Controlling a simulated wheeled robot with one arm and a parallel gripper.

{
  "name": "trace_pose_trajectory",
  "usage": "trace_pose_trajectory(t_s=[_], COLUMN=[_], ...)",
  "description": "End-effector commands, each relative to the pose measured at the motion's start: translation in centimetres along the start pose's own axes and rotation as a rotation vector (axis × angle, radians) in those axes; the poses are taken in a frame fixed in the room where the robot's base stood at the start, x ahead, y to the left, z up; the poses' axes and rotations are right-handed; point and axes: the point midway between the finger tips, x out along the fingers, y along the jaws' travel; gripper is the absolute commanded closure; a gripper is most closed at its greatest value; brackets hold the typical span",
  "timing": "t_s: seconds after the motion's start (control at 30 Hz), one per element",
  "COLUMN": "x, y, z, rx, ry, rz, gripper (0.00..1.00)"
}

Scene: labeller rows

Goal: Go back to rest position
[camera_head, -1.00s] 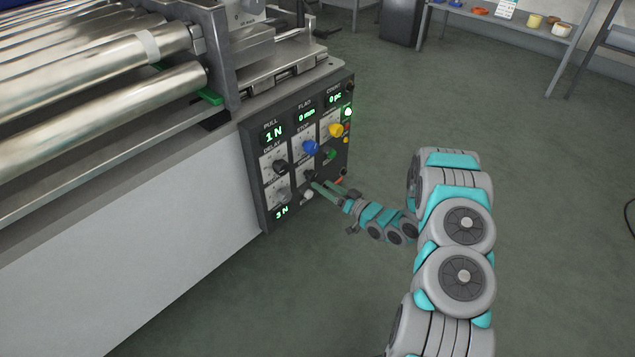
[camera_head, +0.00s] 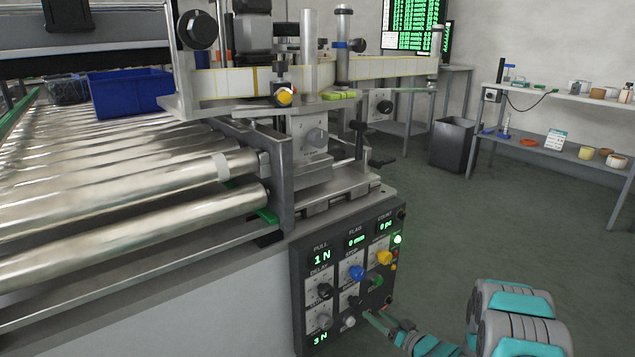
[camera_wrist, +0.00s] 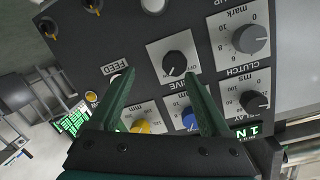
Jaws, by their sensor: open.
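My gripper (camera_head: 372,317) is at the lower part of the dark control panel (camera_head: 298,292) in the head view, close to its face. In the wrist view my gripper (camera_wrist: 160,100) shows two green fingers spread apart, with nothing between them but the panel behind. A black knob (camera_wrist: 175,64) on a white plate lies just beyond the fingertips. A blue knob (camera_wrist: 189,118) and a yellow knob (camera_wrist: 141,127) show between and beside the fingers. I cannot tell whether the fingertips touch the panel.
The roller conveyor (camera_head: 130,225) and labeller fill the left, with a blue bin (camera_head: 128,92) on the rollers. A dark waste bin (camera_head: 452,146) and a shelf (camera_head: 565,97) stand at the back right. The floor (camera_head: 450,240) right of the panel is clear.

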Motion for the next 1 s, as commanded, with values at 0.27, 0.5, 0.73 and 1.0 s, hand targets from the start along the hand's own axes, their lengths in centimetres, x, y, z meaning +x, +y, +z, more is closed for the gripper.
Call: trace_pose_trajectory(t_s=[0.27,0.5,0.73,1.0], x=[-1.0,-4.5,-9.6,-16.8], y=[2.9,3.4,1.3,-4.3], z=[-4.9,-9.2,-12.9,-14.9], rx=[-0.191,-0.279,-0.300,-0.244], ry=[-0.218,-0.384,-0.531,-0.704], rz=[0.266,0.495,0.689,0.858], gripper=[0.19,0.19,0.19,0.19])
